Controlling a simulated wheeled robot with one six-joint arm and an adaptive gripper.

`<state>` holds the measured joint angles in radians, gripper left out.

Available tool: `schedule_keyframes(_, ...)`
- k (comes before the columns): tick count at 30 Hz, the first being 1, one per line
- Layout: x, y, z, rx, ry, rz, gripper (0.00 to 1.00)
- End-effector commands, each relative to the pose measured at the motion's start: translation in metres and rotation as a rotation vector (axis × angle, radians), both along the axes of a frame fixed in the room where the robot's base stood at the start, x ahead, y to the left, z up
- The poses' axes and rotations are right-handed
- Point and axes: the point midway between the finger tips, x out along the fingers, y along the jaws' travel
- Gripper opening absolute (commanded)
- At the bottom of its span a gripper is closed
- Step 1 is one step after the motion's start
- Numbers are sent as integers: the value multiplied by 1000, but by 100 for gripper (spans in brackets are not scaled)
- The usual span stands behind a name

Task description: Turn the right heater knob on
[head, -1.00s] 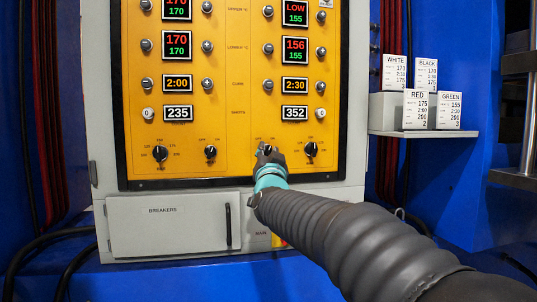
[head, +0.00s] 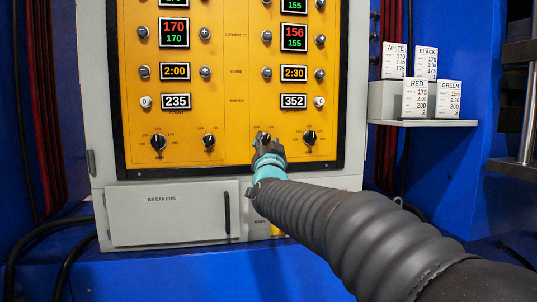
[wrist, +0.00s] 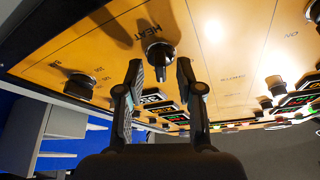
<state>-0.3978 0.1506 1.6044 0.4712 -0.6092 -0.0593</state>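The dark heater knob (head: 263,137) is on the right half of the yellow panel, left of the numbered dial knob. It also shows in the wrist view as a round black knob (wrist: 159,50) beside the word HEAT. Its on/off setting is too small to read. My gripper (head: 267,149) is at the panel just below this knob and partly covers it in the head view. In the wrist view my gripper (wrist: 160,66) has its two fingers apart, one on each side of the knob's lower end. I cannot tell whether they touch it.
A numbered dial knob (head: 309,138) sits close to the right. Two similar knobs are on the left half. Displays and small buttons fill the panel above. A grey breakers door (head: 168,214) lies below left. A shelf (head: 424,123) with labelled cards stands to the right.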

Motion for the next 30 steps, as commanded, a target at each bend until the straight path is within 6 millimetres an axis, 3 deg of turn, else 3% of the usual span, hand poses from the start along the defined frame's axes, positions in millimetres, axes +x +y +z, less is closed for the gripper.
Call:
schedule_keyframes(15, -86, -10, -31, 2, -2, 2, 36)
schedule_keyframes(21, -101, -12, -37, 1, -2, 0, 36)
schedule_keyframes(30, -103, -12, -38, 0, -2, 0, 36)
